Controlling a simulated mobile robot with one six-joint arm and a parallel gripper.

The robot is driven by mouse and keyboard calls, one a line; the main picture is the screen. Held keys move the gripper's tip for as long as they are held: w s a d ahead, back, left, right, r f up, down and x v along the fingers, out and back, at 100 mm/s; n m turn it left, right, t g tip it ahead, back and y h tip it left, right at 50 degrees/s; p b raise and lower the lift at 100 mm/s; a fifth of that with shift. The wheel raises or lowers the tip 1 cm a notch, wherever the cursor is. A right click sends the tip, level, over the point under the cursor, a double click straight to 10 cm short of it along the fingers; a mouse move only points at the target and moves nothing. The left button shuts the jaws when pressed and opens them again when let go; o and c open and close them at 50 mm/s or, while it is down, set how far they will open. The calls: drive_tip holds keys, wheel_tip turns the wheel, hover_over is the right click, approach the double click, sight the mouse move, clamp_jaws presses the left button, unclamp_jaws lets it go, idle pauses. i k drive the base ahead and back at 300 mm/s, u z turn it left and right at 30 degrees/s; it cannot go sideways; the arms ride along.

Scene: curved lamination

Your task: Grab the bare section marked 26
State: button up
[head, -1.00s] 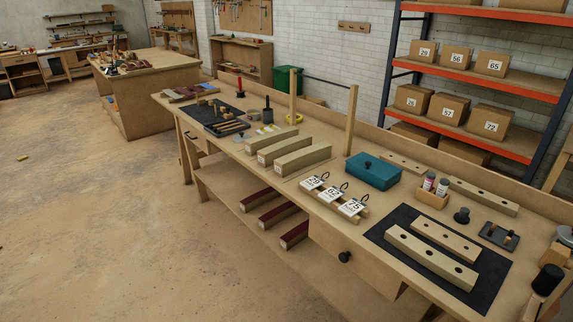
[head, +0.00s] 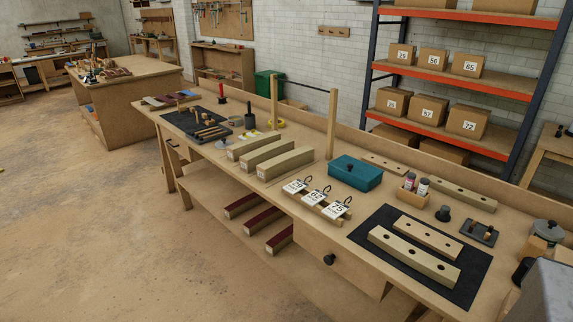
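Three pale bare wood sections lie side by side on the long bench: a back one (head: 250,145), a middle one (head: 268,153) and a front one (head: 287,162). Any numbers on their ends are too small to read. Three sections with dark red tops lie on the lower shelf: one at the left (head: 241,205), one in the middle (head: 258,221) and one at the right (head: 280,239). I cannot tell which section bears 26. My gripper is not in view.
Upright wooden posts (head: 332,125) stand behind the sections. Number cards (head: 315,198), a teal box (head: 355,173) and a black mat (head: 365,237) with drilled wood bars lie to the right. Numbered cartons (head: 432,60) fill the orange rack. The floor (head: 100,240) in front is clear.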

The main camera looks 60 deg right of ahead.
sight(275, 167)
drive_tip(key=z, duration=0.3)
drive_tip(key=i, duration=1)
drive_tip(key=u, duration=0.3)
